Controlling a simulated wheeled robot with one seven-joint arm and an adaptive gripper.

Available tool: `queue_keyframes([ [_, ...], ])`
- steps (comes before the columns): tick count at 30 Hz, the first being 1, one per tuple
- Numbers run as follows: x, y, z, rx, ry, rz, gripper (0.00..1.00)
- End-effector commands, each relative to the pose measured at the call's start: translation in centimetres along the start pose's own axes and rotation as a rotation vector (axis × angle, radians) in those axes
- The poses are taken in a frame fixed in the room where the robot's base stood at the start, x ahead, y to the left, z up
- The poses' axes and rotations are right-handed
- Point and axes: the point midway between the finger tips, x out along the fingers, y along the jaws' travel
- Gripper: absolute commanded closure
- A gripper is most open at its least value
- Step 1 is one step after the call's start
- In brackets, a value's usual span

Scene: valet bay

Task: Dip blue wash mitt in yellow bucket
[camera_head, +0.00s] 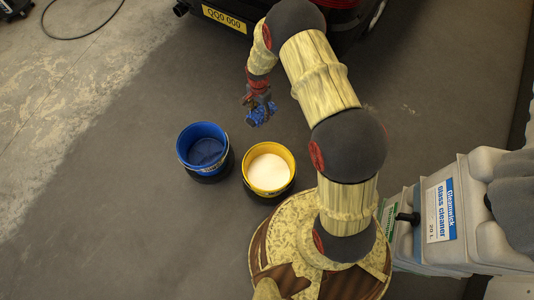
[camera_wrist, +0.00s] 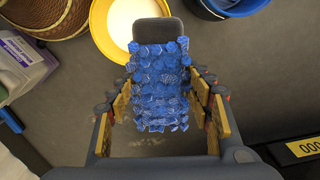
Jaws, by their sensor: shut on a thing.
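The blue wash mitt (camera_head: 261,114) hangs in my gripper (camera_head: 258,100), which is shut on it. In the wrist view the shaggy mitt (camera_wrist: 160,88) fills the space between the fingers of my gripper (camera_wrist: 165,105), and its dark cuff points toward the bucket. The yellow bucket (camera_head: 291,161) stands on the floor, filled with a whitish liquid. In the head view the mitt is above and slightly left of it, apart from it. In the wrist view the yellow bucket (camera_wrist: 97,35) is at the top, partly hidden behind the mitt's cuff.
A blue bucket (camera_head: 181,143) with dark contents stands just left of the yellow one. A car with a yellow plate (camera_head: 224,19) is at the top. Grey glass cleaner containers (camera_head: 462,215) stand at the lower right. The floor left of the buckets is clear.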

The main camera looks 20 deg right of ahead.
Motion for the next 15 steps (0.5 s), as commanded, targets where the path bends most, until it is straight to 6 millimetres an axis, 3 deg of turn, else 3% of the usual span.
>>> queue_keyframes([
  [1, 2.2, 0.4, 0.2, 0.016, -0.003, 0.006, 0.69],
  [3, 4.6, 0.8, 0.4, 0.037, -0.003, 0.006, 0.69],
  [15, 17.9, 4.4, 2.3, 0.162, -0.002, 0.006, 0.69],
])
